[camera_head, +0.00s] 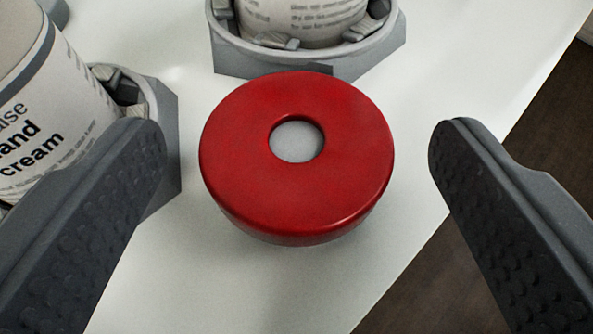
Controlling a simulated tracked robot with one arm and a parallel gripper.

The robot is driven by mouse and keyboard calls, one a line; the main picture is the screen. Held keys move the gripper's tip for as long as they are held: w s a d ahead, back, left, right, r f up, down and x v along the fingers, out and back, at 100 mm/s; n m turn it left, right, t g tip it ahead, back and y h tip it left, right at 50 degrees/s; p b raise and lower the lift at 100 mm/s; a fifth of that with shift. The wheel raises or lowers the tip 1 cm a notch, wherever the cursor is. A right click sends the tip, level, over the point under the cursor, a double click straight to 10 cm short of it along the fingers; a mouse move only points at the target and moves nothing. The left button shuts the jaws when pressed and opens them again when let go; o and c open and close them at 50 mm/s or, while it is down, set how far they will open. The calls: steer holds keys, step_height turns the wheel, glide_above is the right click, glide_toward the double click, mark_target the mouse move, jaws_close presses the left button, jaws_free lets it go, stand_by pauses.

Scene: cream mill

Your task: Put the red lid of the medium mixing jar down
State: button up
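The red lid (240,165) is a round disc with a hole through its middle, and the pale surface shows through the hole. It appears to lie flat on the white table (270,290). My gripper (297,145) is open, with one dark grey finger on each side of the lid. There is a gap between each finger and the lid, wider on the left finger's lower part and clear on the right. The medium mixing jar cannot be made out for certain.
A white container labelled "hand cream" (30,110) stands in a grey holder (165,130) at the left, close to the left finger. Another labelled container (300,15) sits in a grey holder (230,58) just behind the lid. The table edge runs along the right, with dark floor (420,285) beyond.

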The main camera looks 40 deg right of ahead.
steer(key=shift+r, duration=0.1)
steer(key=shift+r, duration=0.25)
steer(key=v, duration=1.2)
steer(key=shift+r, duration=0.25)
steer(key=w+a+r+t+y, duration=0.1)
steer(key=w+r+t+y, duration=0.1)
steer(key=w+r, duration=0.35)
steer(key=w+a+r+t+y, duration=0.2)
steer(key=r, duration=0.7)
step_height(320, 180, up, 22)
steer(key=s+n+t+y, duration=0.2)
steer(key=n+t+y, duration=0.15)
steer(key=y, duration=0.35)
steer(key=s+d+r+n+y, duration=0.2)
steer(key=s+r+n, duration=0.2)
steer(key=s+r, duration=0.5)
steer(key=s+d+r+g+h, duration=0.1)
steer(key=s+d+r, duration=0.2)
steer(key=s+d, duration=0.2)
steer(key=s+d+r+n+g+h, duration=0.1)
steer(key=s+d+r+h, duration=0.1)
steer(key=s+d+r, duration=0.2)
steer(key=s+d, duration=0.2)
steer(key=s, duration=0.2)
steer(key=shift+s+h, duration=0.25)
steer(key=shift+h, duration=0.05)
